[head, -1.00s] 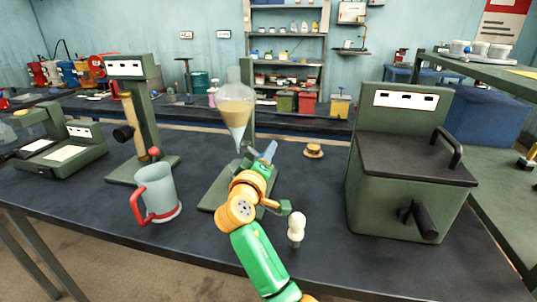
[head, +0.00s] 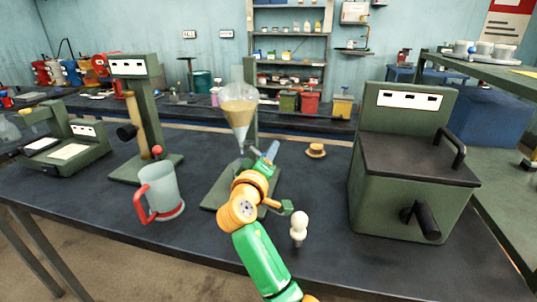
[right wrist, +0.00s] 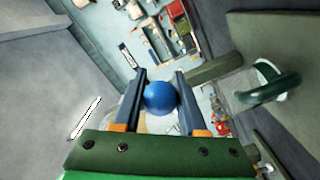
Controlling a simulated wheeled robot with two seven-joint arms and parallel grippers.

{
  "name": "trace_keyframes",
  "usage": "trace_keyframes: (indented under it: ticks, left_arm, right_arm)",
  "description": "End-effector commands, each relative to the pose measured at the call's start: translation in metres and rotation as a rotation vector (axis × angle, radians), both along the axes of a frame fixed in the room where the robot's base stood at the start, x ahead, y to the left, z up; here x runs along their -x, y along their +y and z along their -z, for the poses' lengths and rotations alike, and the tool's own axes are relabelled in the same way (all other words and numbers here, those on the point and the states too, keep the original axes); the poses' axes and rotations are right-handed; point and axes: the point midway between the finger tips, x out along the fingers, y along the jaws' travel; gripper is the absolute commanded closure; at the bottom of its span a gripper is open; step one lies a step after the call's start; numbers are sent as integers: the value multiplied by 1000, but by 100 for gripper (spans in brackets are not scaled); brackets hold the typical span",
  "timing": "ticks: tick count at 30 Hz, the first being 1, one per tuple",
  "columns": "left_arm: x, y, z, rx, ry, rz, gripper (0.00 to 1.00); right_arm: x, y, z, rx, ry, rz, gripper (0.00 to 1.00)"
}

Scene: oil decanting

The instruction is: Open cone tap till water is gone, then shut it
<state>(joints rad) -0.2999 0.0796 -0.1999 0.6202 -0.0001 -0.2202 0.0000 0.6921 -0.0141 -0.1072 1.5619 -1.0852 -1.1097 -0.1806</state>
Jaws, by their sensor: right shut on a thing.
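The glass cone (head: 239,104) hangs on a green stand (head: 219,190) at the middle of the bench. It holds a tan layer above a paler layer that narrows to the stem. My right gripper (head: 266,158) is at the tap below the cone, which my gripper and arm mostly hide in the head view. In the right wrist view its two fingers (right wrist: 161,92) are closed about a round blue knob (right wrist: 160,98). A frosted jug with a red handle (head: 163,190) stands upright left of the stand, apart from the cone's stem. My left gripper is not in view.
A green box machine with a black lid (head: 418,158) stands on the right. A cream knobbed piece (head: 299,226) stands right of my forearm, and a small tan piece (head: 315,150) lies behind. A green column device (head: 144,100) and a low green device (head: 78,150) are on the left.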

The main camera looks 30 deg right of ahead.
Motion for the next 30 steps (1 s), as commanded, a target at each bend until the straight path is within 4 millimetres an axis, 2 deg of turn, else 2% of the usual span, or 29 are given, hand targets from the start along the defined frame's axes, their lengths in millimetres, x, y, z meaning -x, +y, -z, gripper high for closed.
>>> trace_keyframes:
  ticks: [1,17,18,21,30]
  left_arm:
    - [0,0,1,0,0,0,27]
    - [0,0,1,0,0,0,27]
    - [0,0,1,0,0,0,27]
    - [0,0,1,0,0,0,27]
    - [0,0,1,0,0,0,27]
  right_arm:
    - [0,0,5,-7,10,0,100]
    - [0,0,6,-6,11,0,100]
    - [0,0,6,-6,11,0,56]
    - [0,0,5,-5,9,0,29]
    - [1,1,2,-2,3,0,29]
